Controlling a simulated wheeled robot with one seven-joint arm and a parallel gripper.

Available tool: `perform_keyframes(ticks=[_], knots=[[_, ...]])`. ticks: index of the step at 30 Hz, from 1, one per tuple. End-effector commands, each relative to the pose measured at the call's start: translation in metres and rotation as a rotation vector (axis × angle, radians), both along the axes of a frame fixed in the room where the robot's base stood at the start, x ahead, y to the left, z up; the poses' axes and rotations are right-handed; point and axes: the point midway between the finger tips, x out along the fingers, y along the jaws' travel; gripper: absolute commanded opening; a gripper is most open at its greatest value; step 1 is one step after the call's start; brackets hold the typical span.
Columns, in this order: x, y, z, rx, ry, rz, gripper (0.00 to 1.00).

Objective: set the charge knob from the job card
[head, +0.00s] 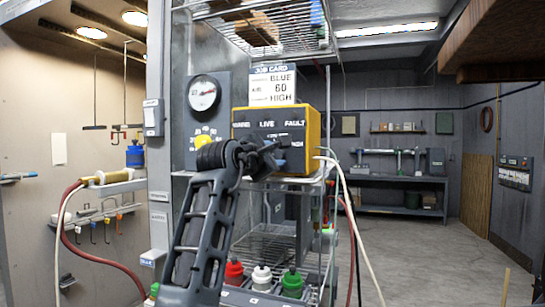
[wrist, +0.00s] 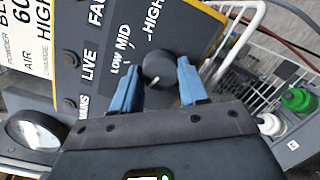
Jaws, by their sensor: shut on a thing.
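The job card (head: 273,84) stands above the yellow-edged control box (head: 316,128) and reads BLUE, 60, HIGH. In the wrist view its part-cut lines show AIR 60 and CHARGE HIGH (wrist: 40,35). The dark round charge knob (wrist: 157,66) is on the box's face, with LOW, MID and HIGH lettered around it. A small pale mark shows on the knob's lower part; its exact setting is hard to tell. My gripper (wrist: 157,72) is shut on the knob, its blue fingers either side. In the head view my arm hides the knob.
A round gauge (head: 203,93) is left of the box. Hoses hang right of the box. Open floor lies to the right, before a workbench (head: 395,190).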

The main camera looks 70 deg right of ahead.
Motion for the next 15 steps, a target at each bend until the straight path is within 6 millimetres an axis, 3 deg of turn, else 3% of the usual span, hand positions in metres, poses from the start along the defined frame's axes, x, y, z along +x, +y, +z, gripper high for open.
perform_keyframes(ticks=[8,15], knots=[[-0.001,-0.0007,0.0002,0.009,-0.078,-0.002,0.13],[-0.0013,-0.0009,0.001,0.023,-0.255,-0.003,0.13]])
